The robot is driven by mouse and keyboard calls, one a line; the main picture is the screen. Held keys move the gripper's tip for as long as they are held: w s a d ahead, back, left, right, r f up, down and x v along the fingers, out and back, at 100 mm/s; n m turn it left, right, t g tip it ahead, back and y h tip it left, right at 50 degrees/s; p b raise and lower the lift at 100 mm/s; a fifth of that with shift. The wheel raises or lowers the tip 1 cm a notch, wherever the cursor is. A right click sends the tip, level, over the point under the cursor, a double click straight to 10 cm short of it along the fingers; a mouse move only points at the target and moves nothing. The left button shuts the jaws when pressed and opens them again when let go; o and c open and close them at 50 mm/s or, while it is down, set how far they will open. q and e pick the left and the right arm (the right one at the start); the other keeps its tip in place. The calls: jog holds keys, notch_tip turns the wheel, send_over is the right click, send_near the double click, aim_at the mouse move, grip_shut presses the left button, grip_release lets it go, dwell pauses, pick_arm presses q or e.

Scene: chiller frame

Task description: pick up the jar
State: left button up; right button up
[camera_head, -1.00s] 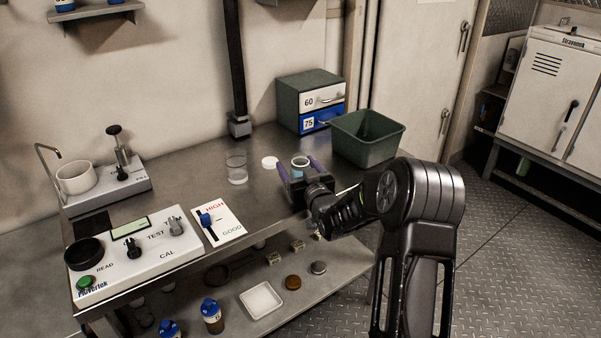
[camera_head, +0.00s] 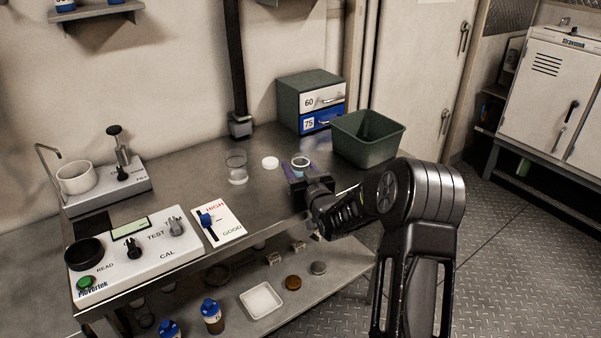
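A small clear jar (camera_head: 300,162) with an open rim stands towards the right part of the metal bench. My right gripper (camera_head: 302,171) reaches in from the right, with its purple fingers low around the sides of the jar. The fingers and gripper body hide the lower part of the jar. I cannot tell whether the fingers press on the glass. A white round lid (camera_head: 270,162) lies just left of the jar. A taller clear glass container (camera_head: 237,170) stands further left. My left gripper is not in view.
A green bin (camera_head: 368,140) stands right behind the gripper, with a drawer box (camera_head: 310,100) behind it. A test panel (camera_head: 135,248) and a HIGH/GOOD card (camera_head: 219,223) lie at the left front. The bench (camera_head: 190,180) is clear left of the glass container.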

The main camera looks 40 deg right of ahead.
notch_tip(320, 180, up, 10)
dwell(0.6)
jog(key=shift+d+f, duration=0.1)
dwell(0.4)
